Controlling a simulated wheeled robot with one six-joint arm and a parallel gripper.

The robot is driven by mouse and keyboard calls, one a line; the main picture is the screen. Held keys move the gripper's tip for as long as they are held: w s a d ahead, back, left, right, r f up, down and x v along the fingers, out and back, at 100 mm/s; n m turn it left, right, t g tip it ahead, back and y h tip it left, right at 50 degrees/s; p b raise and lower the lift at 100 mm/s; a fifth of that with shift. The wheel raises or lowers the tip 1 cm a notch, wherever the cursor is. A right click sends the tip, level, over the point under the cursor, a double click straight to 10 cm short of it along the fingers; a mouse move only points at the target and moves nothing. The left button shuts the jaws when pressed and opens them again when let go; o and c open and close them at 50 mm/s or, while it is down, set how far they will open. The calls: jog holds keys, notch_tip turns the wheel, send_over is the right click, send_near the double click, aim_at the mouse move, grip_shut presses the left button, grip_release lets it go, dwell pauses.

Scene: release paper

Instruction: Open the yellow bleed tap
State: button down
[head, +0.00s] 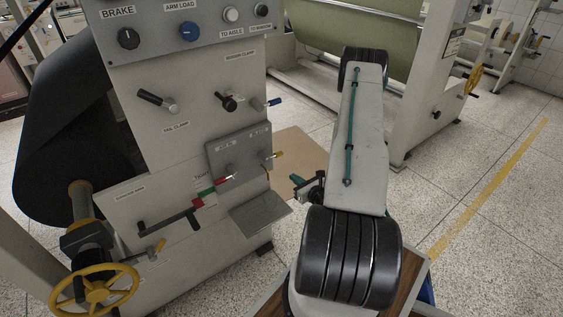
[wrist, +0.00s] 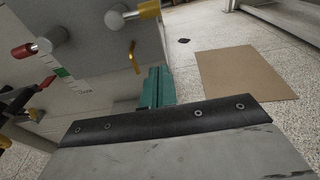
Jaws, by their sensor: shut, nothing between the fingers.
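The tap with the yellow-tipped handle (head: 277,155) sticks out at the right of a grey plate on the machine's front. In the wrist view its yellow tip (wrist: 148,10) is cut by the top edge, beside a silver knob. A thin bent yellow-brass piece (wrist: 134,57) hangs below it. My gripper (head: 296,180) is to the right of and below the tap in the head view, apart from it. In the wrist view its teal fingers (wrist: 157,88) are together, shut and empty, below the bent piece.
A red-tipped handle (wrist: 22,51) sits left of the yellow one on the grey plate (head: 225,150). A small shelf (head: 260,213) juts out below. A brown sheet (wrist: 245,73) lies on the speckled floor. A yellow handwheel (head: 93,290) is at lower left.

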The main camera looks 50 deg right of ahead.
jog(key=w+d+r, duration=0.2)
jog(key=w, duration=0.7)
jog(key=shift+r, duration=0.3)
jog(key=shift+s+d, duration=0.15)
jog(key=shift+d, duration=0.05)
